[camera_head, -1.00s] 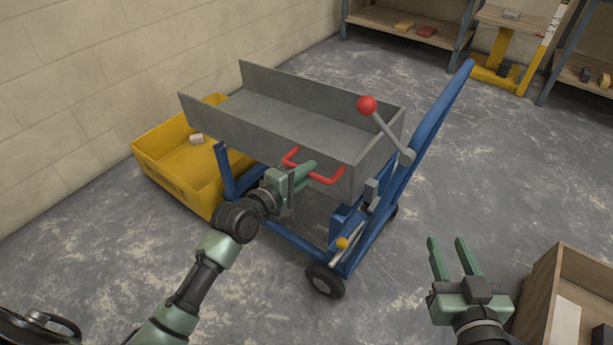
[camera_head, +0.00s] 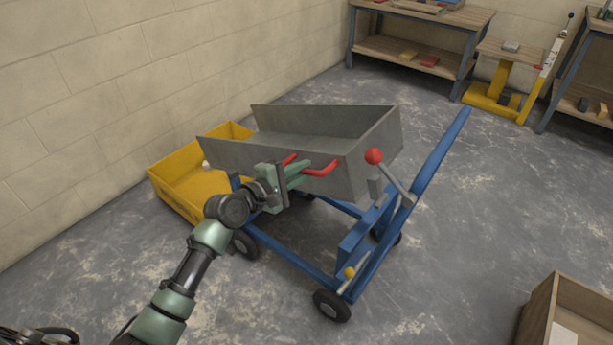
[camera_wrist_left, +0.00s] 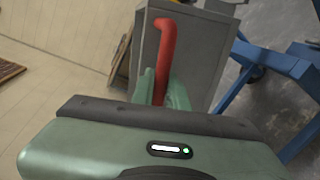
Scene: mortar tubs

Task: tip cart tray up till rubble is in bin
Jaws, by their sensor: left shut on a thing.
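The grey cart tray (camera_head: 310,122) sits on the blue cart (camera_head: 437,160) and is tilted, its handle end raised and its far left end low toward the yellow bin (camera_head: 178,199). The visible tray inside looks bare. A small pale piece of rubble (camera_head: 205,164) shows in the bin; the tray and my arm hide part of the bin. My left gripper (camera_head: 298,172) is shut on the red tray handle (camera_head: 322,170). In the left wrist view the handle (camera_wrist_left: 166,45) runs between the fingers (camera_wrist_left: 160,88). My right gripper is out of view.
A lever with a red knob (camera_head: 373,156) stands at the cart's right end. A wooden crate (camera_head: 540,310) is at the lower right. The block wall (camera_head: 90,100) runs along the left. Workbenches (camera_head: 425,65) stand at the back.

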